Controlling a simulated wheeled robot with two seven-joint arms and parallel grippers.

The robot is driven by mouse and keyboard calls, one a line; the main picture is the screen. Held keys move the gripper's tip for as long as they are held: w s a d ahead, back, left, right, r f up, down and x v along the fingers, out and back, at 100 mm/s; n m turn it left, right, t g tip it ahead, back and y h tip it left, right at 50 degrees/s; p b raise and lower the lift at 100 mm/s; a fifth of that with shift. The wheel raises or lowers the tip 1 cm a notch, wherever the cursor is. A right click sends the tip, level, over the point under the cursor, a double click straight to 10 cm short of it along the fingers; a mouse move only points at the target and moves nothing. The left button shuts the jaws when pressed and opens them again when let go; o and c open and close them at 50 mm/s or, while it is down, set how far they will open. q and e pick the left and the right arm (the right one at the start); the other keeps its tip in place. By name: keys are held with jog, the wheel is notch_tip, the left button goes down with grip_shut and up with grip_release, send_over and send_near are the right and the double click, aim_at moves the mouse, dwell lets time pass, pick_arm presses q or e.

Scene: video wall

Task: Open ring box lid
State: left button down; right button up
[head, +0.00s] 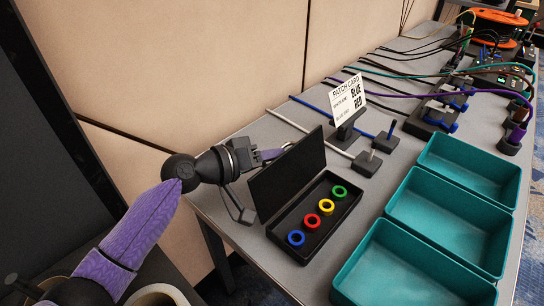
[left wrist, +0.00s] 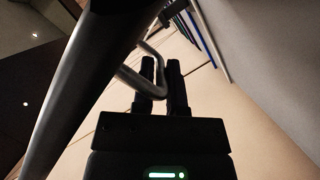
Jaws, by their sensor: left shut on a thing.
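The ring box (head: 312,246) is a black tray on the grey table. Its black lid (head: 288,174) stands up, tilted back from the tray, so the box is open. Blue (head: 296,238), red (head: 311,221), yellow (head: 326,206) and green (head: 339,191) rings lie inside in a row. My left gripper (head: 268,154) is behind the lid, at its upper back side. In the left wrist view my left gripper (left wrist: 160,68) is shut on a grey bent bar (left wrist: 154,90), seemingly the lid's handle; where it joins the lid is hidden. My right gripper is out of view.
Several teal bins (head: 446,232) stand right of the box. A patch card (head: 347,98) on a black stand is behind it. Cables and connector blocks (head: 440,117) fill the far table. A beige panel wall (head: 240,60) runs along the table's left side.

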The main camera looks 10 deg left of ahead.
pick_arm(q)
jog(key=shift+s+d+f, duration=0.1)
jog(key=shift+s+f, duration=0.1)
jog(key=shift+f, duration=0.2)
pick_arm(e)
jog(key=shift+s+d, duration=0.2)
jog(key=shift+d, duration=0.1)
pick_arm(q)
jog(key=c, duration=0.7)
grip_release()
jog(key=shift+d+r, duration=0.1)
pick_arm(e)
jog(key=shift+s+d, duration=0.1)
pick_arm(q)
jog(key=shift+r, duration=0.2)
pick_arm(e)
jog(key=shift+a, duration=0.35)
pick_arm(q)
jog(key=shift+a, duration=0.2)
jog(key=p+v, duration=0.2)
jog(key=v, duration=0.7)
jog(key=shift+s+a, duration=0.2)
jog(key=shift+a, duration=0.05)
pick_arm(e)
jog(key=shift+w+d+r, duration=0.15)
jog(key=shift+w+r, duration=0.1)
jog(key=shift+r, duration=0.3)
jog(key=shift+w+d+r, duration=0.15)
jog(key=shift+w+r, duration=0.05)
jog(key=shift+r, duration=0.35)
